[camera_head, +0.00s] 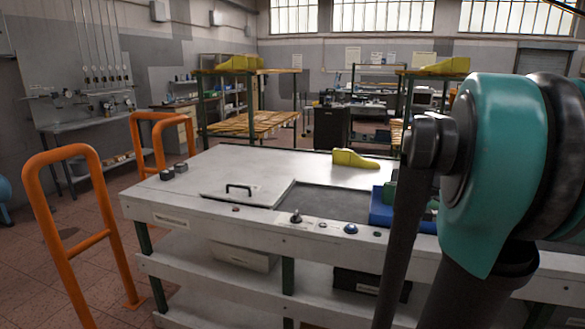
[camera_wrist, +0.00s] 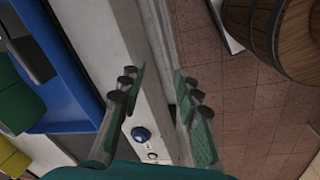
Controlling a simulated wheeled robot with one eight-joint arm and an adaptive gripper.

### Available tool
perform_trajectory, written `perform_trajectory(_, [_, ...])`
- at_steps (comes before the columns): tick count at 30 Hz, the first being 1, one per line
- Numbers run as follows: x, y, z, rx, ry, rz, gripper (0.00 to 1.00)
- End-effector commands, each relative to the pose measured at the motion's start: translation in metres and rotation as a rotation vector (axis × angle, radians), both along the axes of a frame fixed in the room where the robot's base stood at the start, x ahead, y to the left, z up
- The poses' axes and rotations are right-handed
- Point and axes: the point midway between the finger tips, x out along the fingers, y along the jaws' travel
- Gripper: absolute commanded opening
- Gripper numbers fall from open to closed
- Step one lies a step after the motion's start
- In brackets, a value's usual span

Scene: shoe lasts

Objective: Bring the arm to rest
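My gripper (camera_wrist: 158,82) is open and empty in the wrist view, its two fingers apart. It points down over the front edge of the white workbench (camera_wrist: 148,75) and the brown tiled floor. A blue knob (camera_wrist: 141,134) on the bench front shows between the fingers. In the head view my arm fills the right side, and the gripper itself cannot be made out. A yellow shoe last (camera_head: 354,160) lies on the workbench (camera_head: 215,162). A blue tray (camera_head: 381,213) stands at the bench's right, partly hidden by my arm; it also shows in the wrist view (camera_wrist: 70,112).
Green blocks (camera_wrist: 22,106) lie in the tray, and a yellow piece (camera_wrist: 12,158) shows near it. A wooden barrel (camera_wrist: 285,38) stands on the floor at upper right. An orange rail (camera_head: 62,240) stands left of the bench. Yellow lasts (camera_head: 240,63) sit on a rear rack.

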Motion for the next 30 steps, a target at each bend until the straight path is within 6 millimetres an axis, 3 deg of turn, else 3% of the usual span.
perform_trajectory(1, [-0.007, 0.019, -0.017, 0.007, -0.022, -0.052, 0.33])
perform_trajectory(6, [-0.039, 0.078, -0.075, 0.064, -0.118, -0.314, 0.33])
perform_trajectory(12, [-0.085, 0.126, -0.128, 0.165, -0.204, -0.582, 0.33])
perform_trajectory(18, [-0.112, 0.145, -0.153, 0.233, -0.238, -0.723, 0.33])
perform_trajectory(30, [-0.115, 0.147, -0.155, 0.243, -0.242, -0.748, 0.33])
